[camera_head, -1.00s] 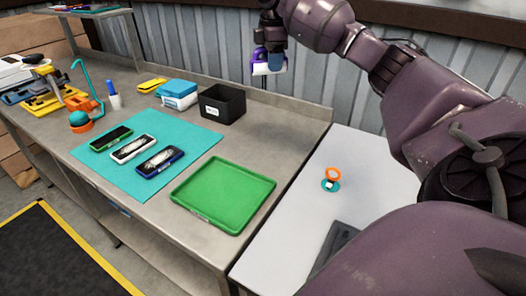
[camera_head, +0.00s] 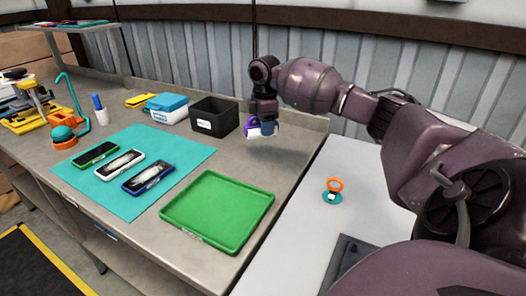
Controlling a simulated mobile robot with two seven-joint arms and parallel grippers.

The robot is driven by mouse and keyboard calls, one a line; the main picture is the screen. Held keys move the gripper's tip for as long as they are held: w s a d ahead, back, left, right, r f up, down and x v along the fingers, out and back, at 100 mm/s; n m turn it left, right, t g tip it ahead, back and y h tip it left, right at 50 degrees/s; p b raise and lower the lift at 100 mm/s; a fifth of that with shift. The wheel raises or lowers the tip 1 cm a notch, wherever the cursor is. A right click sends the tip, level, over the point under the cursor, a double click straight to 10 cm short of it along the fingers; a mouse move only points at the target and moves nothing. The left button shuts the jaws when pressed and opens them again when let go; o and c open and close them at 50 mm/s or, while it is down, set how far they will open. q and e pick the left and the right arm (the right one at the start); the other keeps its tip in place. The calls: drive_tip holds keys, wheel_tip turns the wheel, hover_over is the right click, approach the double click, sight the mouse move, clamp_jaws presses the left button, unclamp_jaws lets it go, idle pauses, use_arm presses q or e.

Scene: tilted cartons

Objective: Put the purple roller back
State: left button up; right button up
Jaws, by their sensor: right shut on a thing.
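The purple roller (camera_head: 251,122), with a white part on it, hangs below my right gripper (camera_head: 264,118). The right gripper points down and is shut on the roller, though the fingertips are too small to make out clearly. Both are over the back right of the grey workbench, just right of the black bin (camera_head: 228,120). I cannot tell how far the roller is above the bench top. My left gripper is not in view.
A green tray (camera_head: 218,210) lies at the bench's front right. A teal mat (camera_head: 125,203) holds several phone-like devices. A blue-lidded box (camera_head: 166,107) stands left of the bin. A white table (camera_head: 345,222) on the right carries an orange ring on a teal base (camera_head: 333,190).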

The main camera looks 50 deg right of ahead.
sight(264, 159)
wheel_tip(264, 159, down, 3)
drive_tip(key=shift+f, duration=0.1)
wheel_tip(264, 159, down, 6)
drive_tip(key=shift+r+b, duration=0.2)
drive_tip(key=shift+b, duration=0.4)
drive_tip(key=o, duration=0.8)
drive_tip(key=shift+f, duration=0.1)
drive_tip(key=shift+c, duration=0.2)
drive_tip(key=shift+o, duration=1)
